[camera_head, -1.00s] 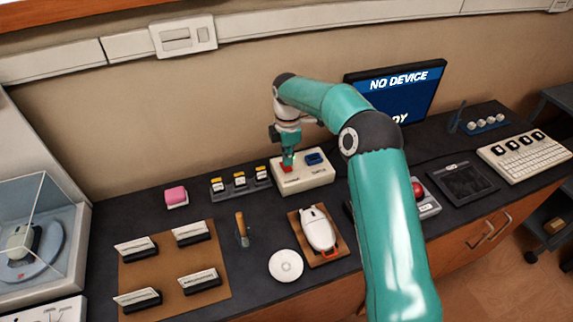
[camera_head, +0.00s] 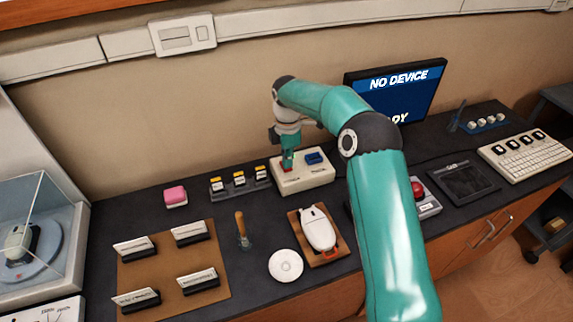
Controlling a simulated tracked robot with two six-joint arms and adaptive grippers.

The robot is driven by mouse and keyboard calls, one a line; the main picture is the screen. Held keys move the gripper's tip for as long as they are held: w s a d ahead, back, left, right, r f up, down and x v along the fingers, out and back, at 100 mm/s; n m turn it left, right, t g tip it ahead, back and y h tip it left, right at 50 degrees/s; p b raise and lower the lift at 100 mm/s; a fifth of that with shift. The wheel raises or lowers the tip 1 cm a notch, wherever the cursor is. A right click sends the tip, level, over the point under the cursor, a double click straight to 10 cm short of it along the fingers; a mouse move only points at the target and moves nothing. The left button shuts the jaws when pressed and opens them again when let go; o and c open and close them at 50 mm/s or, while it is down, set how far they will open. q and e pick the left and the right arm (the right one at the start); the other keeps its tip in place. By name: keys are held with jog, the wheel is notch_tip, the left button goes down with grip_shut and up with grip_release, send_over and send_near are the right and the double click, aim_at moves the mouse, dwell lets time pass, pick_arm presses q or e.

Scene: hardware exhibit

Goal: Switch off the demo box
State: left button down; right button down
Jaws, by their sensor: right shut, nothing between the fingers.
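The demo box (camera_head: 303,180) is a cream box on the dark counter, below the wall and left of the monitor. It has a blue switch (camera_head: 315,158) at its right and a red switch (camera_head: 286,170) at its left. My right gripper (camera_head: 287,167) is shut and empty, pointing down at the red switch. Its tip looks to be at or just above the switch; contact cannot be told, and it hides part of the switch. My left gripper is not in view.
The monitor (camera_head: 398,92) reads "NO DEVICE". A computer mouse (camera_head: 318,229) on a wooden tray, a white disc (camera_head: 286,265) and a wooden-handled tool (camera_head: 241,228) lie in front. Small yellow-topped blocks (camera_head: 239,179) and a pink block (camera_head: 175,196) stand left of the box.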

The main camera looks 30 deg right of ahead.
jog(key=shift+f+b, duration=0.3)
jog(key=shift+f, duration=0.3)
jog(key=shift+r, duration=0.1)
notch_tip(320, 180, up, 7)
jog(key=p, duration=0.6)
dwell(0.4)
dwell(0.4)
